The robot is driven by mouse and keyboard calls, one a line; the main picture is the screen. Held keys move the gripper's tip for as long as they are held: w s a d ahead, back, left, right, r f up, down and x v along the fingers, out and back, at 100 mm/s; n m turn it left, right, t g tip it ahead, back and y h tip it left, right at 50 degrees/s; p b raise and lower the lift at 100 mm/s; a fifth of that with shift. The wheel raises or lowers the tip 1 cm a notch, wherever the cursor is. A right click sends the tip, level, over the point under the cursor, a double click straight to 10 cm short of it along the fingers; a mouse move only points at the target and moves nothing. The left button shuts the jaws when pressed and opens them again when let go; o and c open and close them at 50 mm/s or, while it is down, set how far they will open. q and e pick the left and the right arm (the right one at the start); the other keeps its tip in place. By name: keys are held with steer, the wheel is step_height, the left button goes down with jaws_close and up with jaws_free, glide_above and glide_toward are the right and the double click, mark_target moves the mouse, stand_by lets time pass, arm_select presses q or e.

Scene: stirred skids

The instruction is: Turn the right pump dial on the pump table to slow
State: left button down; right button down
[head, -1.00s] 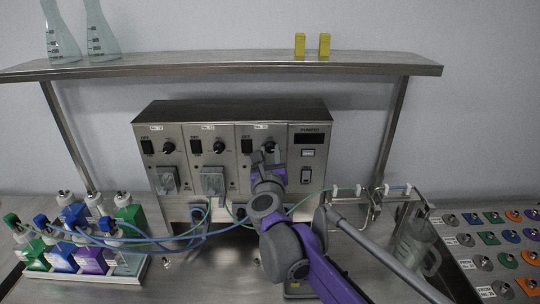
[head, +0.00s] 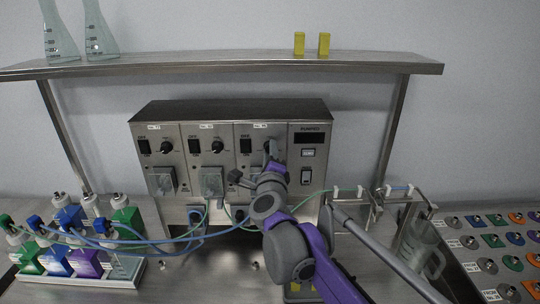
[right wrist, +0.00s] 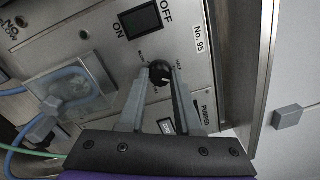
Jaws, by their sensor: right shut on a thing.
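The pump unit (head: 230,115) is a steel box with three pump panels and a control panel on its right. The right pump dial (right wrist: 160,75) is a black round knob on the panel labelled No. 95, beside a black ON/OFF switch (right wrist: 144,20). My right gripper (right wrist: 161,72) is shut on this dial, with one finger on each side of it. In the head view my right gripper (head: 269,158) covers most of the dial. My left gripper is not in view.
The other two dials (head: 166,146) (head: 217,146) are to the left. Tubes run from pump heads (head: 212,182) to bottles (head: 72,240) at the left. A jug (head: 412,243) and a tray of coloured pieces (head: 500,262) stand right. A shelf (head: 230,62) is above.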

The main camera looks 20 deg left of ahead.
steer(key=n+b, duration=0.1)
steer(key=n, duration=0.6)
steer(key=shift+n, duration=0.3)
steer(key=n+b, duration=0.1)
steer(key=n, duration=0.2)
steer(key=shift+n+y, duration=0.3)
steer(key=shift+n, duration=0.1)
steer(key=n+b, duration=0.1)
steer(key=n, duration=0.3)
steer(key=shift+r+n, duration=0.1)
steer(key=shift+n, duration=0.2)
steer(key=n, duration=0.3)
steer(key=shift+n+b, duration=0.3)
steer(key=shift+b, duration=0.1)
steer(key=n, duration=0.4)
steer(key=shift+n+g+b, duration=0.3)
steer(key=shift+b, duration=0.1)
steer(key=n, duration=0.3)
steer(key=shift+r+n+b, duration=0.1)
steer(key=shift+n+b, duration=0.35)
steer(key=shift+n, duration=1.55)
